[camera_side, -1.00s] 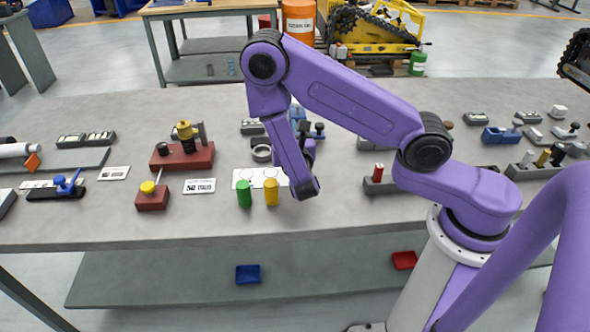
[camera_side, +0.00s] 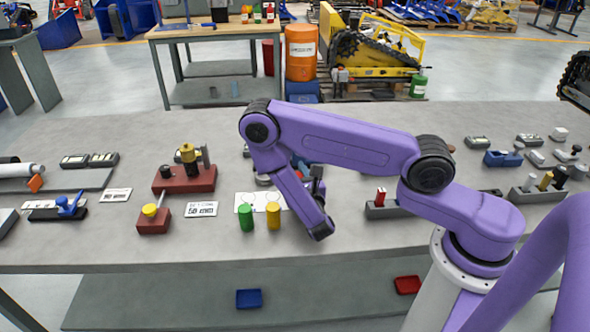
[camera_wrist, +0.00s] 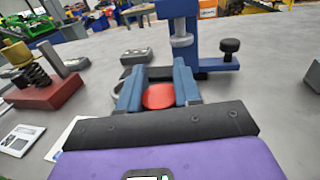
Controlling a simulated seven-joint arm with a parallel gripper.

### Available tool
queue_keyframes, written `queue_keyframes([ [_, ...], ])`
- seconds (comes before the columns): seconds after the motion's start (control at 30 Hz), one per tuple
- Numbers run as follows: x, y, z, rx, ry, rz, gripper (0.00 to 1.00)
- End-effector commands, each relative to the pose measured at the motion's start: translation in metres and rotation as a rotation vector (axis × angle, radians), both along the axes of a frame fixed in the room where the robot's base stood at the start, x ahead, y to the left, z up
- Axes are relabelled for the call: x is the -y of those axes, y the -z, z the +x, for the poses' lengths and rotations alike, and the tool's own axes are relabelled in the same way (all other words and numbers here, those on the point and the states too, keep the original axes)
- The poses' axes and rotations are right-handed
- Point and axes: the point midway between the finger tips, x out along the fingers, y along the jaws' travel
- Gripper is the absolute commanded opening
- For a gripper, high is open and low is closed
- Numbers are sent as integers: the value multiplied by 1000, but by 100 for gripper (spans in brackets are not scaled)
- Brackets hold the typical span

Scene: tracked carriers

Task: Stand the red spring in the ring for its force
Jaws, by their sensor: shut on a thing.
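My gripper (camera_wrist: 158,78) is shut on the red spring (camera_wrist: 159,96), whose round red end shows between the two blue-grey fingers in the wrist view. In the side view my arm hides the fingers and the held spring. A white card (camera_side: 244,200) with printed circles lies on the bench, left of my wrist; its right part is hidden by my arm. A green cylinder (camera_side: 246,217) and a yellow cylinder (camera_side: 273,216) stand upright at its front edge. I cannot read any force marks on the card.
A blue stand with a black knob (camera_wrist: 229,46) rises just beyond my fingers. A red block with a spring (camera_wrist: 45,92) stands left; a smaller red block (camera_side: 153,222) is in front of it. A dark block with a red piece (camera_side: 381,197) is right of my wrist.

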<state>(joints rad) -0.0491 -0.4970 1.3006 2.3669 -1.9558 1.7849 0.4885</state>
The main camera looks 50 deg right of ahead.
Motion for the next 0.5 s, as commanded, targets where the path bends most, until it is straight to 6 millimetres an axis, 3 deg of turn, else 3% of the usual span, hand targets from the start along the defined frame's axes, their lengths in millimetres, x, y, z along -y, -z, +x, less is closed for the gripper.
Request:
queue_keyframes([
  [0.3,0,3,0,-1,0,-1,0],
  [0.33,0,3,0,-1,0,-1,36],
  [0.4,0,3,0,0,0,0,59],
  [0.5,0,3,0,0,0,0,59],
])
